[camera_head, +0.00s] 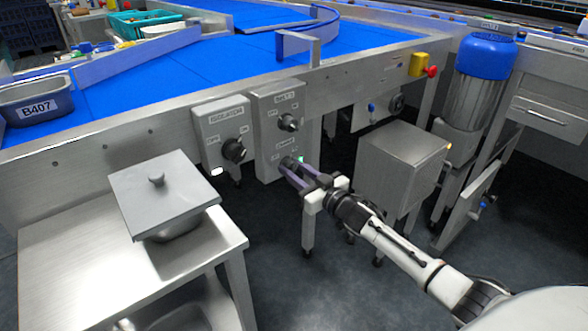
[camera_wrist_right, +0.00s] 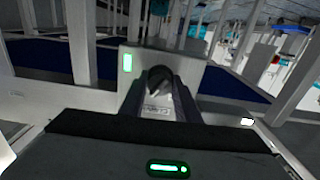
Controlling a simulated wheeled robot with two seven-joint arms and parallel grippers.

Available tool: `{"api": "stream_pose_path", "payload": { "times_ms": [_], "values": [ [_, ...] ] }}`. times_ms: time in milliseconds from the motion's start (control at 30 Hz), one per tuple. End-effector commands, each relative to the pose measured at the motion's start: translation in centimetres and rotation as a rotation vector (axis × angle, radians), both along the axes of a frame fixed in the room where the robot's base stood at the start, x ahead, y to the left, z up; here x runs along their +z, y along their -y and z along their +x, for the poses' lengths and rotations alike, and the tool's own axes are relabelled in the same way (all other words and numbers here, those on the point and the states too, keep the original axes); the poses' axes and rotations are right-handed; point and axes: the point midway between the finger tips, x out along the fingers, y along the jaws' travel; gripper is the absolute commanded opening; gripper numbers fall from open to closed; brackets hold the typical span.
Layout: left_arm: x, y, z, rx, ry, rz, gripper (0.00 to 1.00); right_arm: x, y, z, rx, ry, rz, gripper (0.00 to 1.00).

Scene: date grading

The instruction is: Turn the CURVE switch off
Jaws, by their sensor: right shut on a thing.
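The CURVE switch is the lower dark knob (camera_head: 288,162) on the grey control box (camera_head: 270,140) under the conveyor's edge; its label is small and hard to read. My right gripper (camera_head: 291,168) reaches it from the lower right and is shut on the knob. In the right wrist view the dark knob (camera_wrist_right: 160,80) sits between the fingers, against the box face (camera_wrist_right: 193,72). A green lamp (camera_head: 301,160) glows beside it, and shows in the right wrist view (camera_wrist_right: 127,62). Fingers partly hide the knob, so its exact angle is unclear. My left gripper is out of view.
An upper knob (camera_head: 289,121) is on the same box. The ISOLATOR box (camera_head: 222,135) with its own knob stands just left. A steel table (camera_head: 60,255) with a lidded pan (camera_head: 165,190) is at left; a grey cabinet (camera_head: 402,165) is at right.

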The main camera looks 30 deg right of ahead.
Motion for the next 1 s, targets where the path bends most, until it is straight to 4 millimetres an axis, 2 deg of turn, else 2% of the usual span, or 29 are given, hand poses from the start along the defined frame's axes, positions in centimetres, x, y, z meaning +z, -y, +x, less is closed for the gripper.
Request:
{"api": "stream_pose_path", "payload": {
  "times_ms": [233, 733, 1000],
  "values": [
    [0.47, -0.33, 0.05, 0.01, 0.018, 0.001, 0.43, 0.02, 0.01, -0.01, 0.0, 0.018, -0.23, 0.07],
    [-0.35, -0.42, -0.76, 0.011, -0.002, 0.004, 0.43, -0.07, 0.1, -0.01, 0.0, 0.054, -0.706, 0.07],
    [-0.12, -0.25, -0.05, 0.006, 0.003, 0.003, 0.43, -0.05, 0.11, -0.02, 0.001, 0.075, -0.959, 0.07]
  ]
}}
